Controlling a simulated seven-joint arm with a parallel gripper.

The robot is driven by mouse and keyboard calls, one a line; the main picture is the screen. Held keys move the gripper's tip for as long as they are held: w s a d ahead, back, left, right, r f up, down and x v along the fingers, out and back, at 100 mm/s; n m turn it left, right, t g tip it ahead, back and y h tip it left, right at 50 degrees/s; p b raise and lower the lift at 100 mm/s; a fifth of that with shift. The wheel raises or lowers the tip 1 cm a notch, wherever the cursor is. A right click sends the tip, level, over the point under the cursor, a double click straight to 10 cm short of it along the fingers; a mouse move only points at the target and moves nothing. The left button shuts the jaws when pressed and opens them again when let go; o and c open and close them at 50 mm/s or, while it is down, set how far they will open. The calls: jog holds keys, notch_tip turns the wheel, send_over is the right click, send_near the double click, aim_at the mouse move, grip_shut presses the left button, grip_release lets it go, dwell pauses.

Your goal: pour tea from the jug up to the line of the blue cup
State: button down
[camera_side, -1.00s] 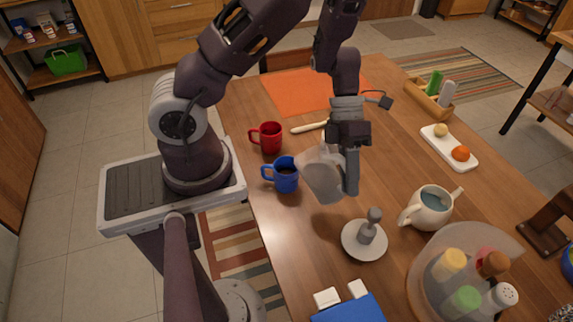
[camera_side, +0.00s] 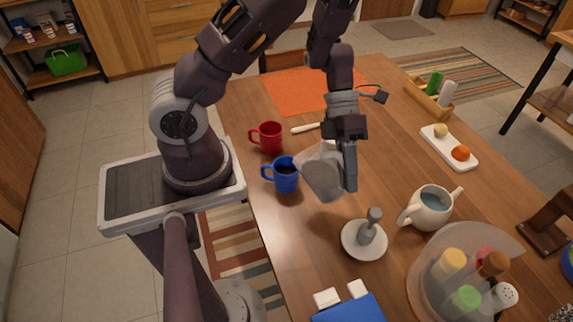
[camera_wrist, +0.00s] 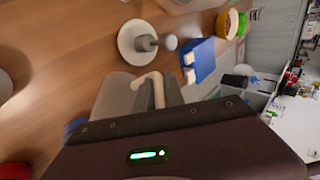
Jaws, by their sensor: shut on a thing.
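The blue cup (camera_side: 286,180) stands upright on the table, left of my gripper in the side view. Dark liquid shows inside it; I cannot make out its line or the exact level. My gripper (camera_side: 348,178) is shut on the jug (camera_side: 321,175), a pale translucent vessel held above the table, tilted toward the blue cup with its upper edge close to the cup's right side. Whether tea is flowing cannot be told. In the wrist view the jug's beige handle (camera_wrist: 148,92) sits between the fingers, and the blue cup (camera_wrist: 74,127) is mostly hidden.
A red mug (camera_side: 268,137) stands just behind the blue cup. A grey-white stand (camera_side: 363,241) is in front of the jug, with a cream teapot (camera_side: 430,208) to its right. A spice carousel (camera_side: 420,275) and a blue box (camera_side: 350,309) are at the front.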

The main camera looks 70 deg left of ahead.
jog(key=shift+s+a+r+t+h, duration=0.15)
jog(key=shift+a+r+t+h, duration=0.1)
jog(key=shift+r+h, duration=0.3)
jog(key=shift+s+a+r+t+h, duration=0.15)
jog(key=shift+a+r+t+h, duration=0.15)
jog(key=shift+r, duration=0.35)
dwell(2.0)
